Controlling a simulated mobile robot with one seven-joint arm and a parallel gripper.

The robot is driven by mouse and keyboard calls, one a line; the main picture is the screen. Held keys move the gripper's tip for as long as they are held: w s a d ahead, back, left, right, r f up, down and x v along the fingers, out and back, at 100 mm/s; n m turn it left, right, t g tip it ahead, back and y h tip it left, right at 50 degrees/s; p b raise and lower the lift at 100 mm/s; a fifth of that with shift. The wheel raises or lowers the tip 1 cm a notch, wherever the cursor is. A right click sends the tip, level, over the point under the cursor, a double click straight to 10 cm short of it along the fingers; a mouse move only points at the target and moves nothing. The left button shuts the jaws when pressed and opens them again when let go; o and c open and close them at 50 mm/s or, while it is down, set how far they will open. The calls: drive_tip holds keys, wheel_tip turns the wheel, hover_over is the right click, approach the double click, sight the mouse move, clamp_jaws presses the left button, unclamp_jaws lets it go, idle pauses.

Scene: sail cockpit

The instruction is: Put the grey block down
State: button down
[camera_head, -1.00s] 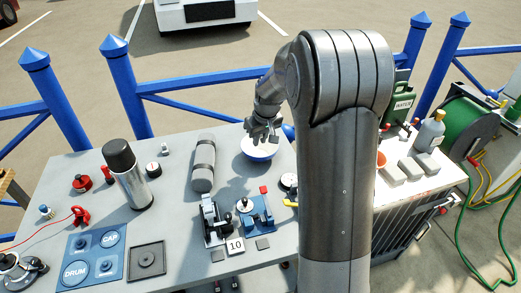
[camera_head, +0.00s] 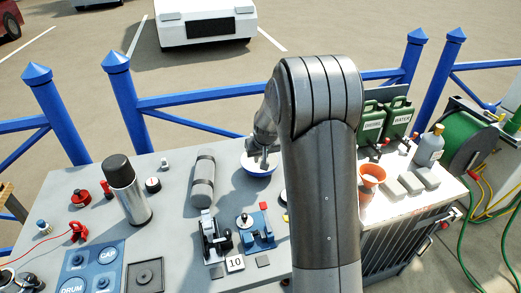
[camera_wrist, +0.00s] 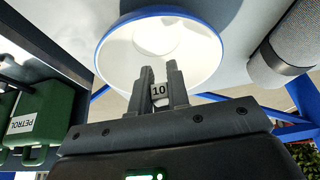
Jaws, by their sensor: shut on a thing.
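My gripper (camera_wrist: 160,85) is shut on a small grey block with a white "10" label (camera_wrist: 158,91), seen between the fingertips in the wrist view. A white bowl with a blue rim (camera_wrist: 112,70) lies just beyond the fingertips there. In the head view my gripper (camera_head: 262,157) is over the blue-rimmed bowl (camera_head: 258,171) at the back of the grey table (camera_head: 180,225). The block cannot be made out in that view. Whether it touches the bowl cannot be told.
A grey cylinder (camera_head: 202,180) lies left of the bowl, and a dark-capped flask (camera_head: 128,190) stands farther left. An orange funnel (camera_head: 372,175) and several grey blocks (camera_head: 411,183) are on the right-hand surface.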

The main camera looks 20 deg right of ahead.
drive_tip(key=shift+f, duration=1.65)
drive_tip(key=c, duration=1.3)
unclamp_jaws()
wheel_tip(320, 180, up, 6)
drive_tip(key=shift+r, duration=0.5)
